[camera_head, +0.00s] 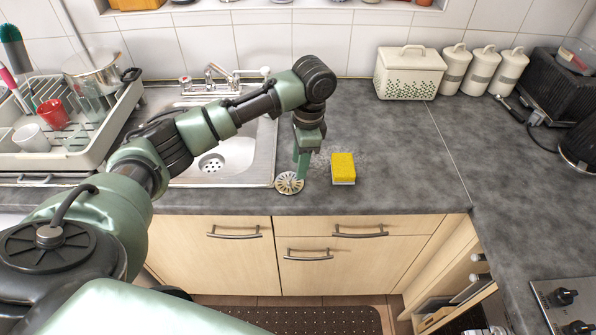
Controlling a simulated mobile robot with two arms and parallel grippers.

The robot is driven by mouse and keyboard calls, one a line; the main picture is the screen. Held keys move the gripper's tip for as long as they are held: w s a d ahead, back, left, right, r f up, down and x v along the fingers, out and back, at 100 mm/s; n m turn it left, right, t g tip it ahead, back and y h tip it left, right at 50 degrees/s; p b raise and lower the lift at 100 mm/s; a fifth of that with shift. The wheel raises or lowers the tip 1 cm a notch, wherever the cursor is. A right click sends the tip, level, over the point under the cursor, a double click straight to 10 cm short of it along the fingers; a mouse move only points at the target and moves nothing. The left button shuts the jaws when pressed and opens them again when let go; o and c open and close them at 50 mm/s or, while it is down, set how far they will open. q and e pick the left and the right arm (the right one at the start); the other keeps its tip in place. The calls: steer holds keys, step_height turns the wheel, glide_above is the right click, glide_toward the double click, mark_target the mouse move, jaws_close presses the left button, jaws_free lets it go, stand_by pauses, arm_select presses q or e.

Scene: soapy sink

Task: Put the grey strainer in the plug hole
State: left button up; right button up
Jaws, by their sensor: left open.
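The grey strainer (289,184), a round slotted disc, sits at the right front corner of the sink, by the counter's front edge. My left gripper (301,170) points down right beside it, its fingers at the strainer's right and back side. The jaws are open; whether they touch the strainer I cannot tell. The plug hole (211,163) shows in the steel sink bowl (238,152), to the left of the strainer. My left arm crosses over the sink and hides part of the bowl. My right gripper is not in view.
A yellow sponge (343,168) lies on the counter just right of the gripper. A tap (217,75) stands behind the sink. A dish rack (88,147) with cups fills the left. A white bread bin (408,75) and canisters stand at the back. The counter (400,150) right of the sponge is clear.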

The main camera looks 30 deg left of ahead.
mark_target(289, 178)
arm_select(q)
steer(key=shift+w+a+r, duration=0.35)
steer(key=shift+w+a, duration=0.25)
steer(key=shift+a, duration=0.1)
steer(key=f, duration=0.1)
steer(key=s+f+p, duration=0.1)
steer(key=s+a+f+p, duration=0.1)
steer(key=shift+f, duration=0.2)
steer(key=shift+a+f+p, duration=0.2)
steer(key=shift+f+p, duration=0.2)
steer(key=shift+f, duration=1.25)
jaws_close()
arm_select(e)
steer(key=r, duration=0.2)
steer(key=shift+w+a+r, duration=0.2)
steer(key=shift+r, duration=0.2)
